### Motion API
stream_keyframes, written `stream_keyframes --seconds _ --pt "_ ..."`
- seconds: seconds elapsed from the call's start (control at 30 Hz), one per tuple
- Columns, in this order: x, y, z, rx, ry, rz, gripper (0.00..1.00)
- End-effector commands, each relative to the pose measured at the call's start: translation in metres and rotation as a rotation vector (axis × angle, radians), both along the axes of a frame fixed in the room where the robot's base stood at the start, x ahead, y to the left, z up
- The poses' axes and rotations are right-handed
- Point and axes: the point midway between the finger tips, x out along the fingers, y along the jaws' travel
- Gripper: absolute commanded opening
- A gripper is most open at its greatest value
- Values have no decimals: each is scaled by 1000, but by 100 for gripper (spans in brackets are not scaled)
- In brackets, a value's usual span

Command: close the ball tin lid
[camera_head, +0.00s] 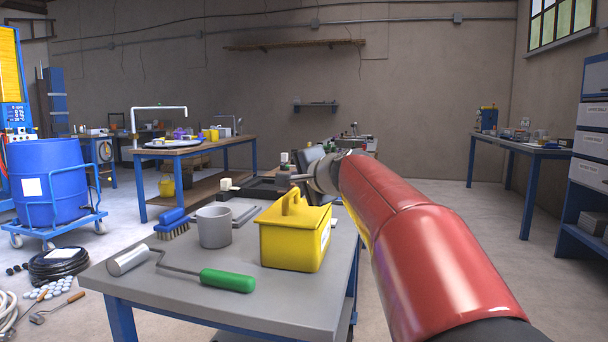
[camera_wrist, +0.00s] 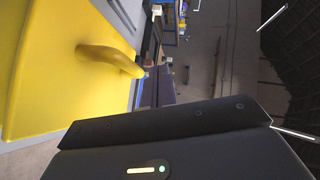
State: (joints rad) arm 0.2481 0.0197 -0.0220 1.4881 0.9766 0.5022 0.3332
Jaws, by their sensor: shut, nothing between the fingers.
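A yellow box-shaped tin (camera_head: 291,247) with a pale label on its right side stands upright on the grey table. Its top (camera_head: 290,216) carries an arched yellow handle (camera_head: 293,202). The top looks seated on the box, but I cannot tell whether it is fully closed. In the wrist view the yellow handle (camera_wrist: 110,58) juts out at the left, close by. My gripper (camera_head: 300,177) is beyond and above the tin in the head view, partly hidden by my red arm. It is shut and empty, apart from the handle. Its dark body (camera_wrist: 180,128) fills the bottom of the wrist view.
A grey mug (camera_head: 213,227), a blue brush (camera_head: 172,225) and a roller with a green handle (camera_head: 227,280) lie left of the tin on the grey table (camera_head: 160,290). Dark equipment (camera_head: 262,190) is behind it. The table's front right is bare.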

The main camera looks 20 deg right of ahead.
Motion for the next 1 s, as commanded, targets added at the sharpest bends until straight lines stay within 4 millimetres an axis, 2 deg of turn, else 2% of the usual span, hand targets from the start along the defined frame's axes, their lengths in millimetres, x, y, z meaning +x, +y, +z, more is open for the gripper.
stream_keyframes --seconds 0.33,1.0 --pt "6 9 -10 2 1 1 0" --pt "7 10 -8 1 -1 1 0"
